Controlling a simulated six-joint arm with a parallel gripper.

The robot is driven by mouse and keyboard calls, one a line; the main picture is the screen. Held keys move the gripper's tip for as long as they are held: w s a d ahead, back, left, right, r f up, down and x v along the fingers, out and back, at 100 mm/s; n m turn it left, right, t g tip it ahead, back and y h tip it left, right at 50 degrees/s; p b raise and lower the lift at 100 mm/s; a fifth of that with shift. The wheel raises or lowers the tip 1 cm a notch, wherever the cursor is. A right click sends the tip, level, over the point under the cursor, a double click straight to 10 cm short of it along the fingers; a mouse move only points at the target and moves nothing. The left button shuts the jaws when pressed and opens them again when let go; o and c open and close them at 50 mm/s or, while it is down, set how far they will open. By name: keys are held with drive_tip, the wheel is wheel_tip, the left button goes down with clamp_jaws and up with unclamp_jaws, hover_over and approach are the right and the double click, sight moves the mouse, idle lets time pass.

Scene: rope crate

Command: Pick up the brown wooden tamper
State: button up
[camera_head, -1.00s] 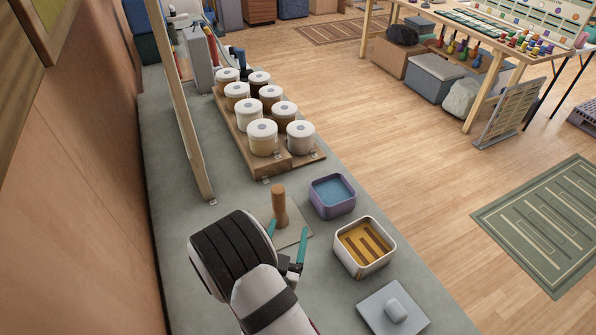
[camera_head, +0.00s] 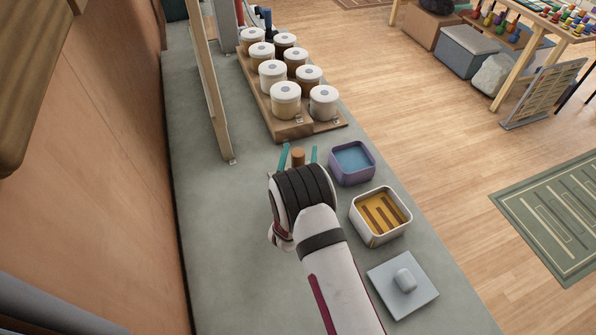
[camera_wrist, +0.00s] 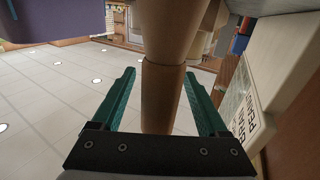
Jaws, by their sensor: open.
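The brown wooden tamper (camera_head: 298,155) stands upright on the grey counter; in the head view only its top shows above my wrist. In the wrist view its brown shaft (camera_wrist: 162,95) runs between the two teal fingers of my gripper (camera_wrist: 160,100). My gripper also shows in the head view (camera_head: 299,157), with one fingertip on each side of the tamper. The fingers are open, and gaps show between them and the shaft in the wrist view. The tamper's base is hidden behind my arm in the head view.
A purple bin with blue inside (camera_head: 352,163) stands close to the right. A white bin with a yellow inside (camera_head: 381,216) and a grey lidded plate (camera_head: 402,284) lie nearer. Lidded jars on a wooden rack (camera_head: 292,128) stand behind.

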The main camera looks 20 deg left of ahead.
drive_tip(key=shift+w, duration=0.1)
clamp_jaws()
idle(0.3)
drive_tip(key=d+r, duration=1.1)
drive_tip(key=shift+w+d, duration=0.35)
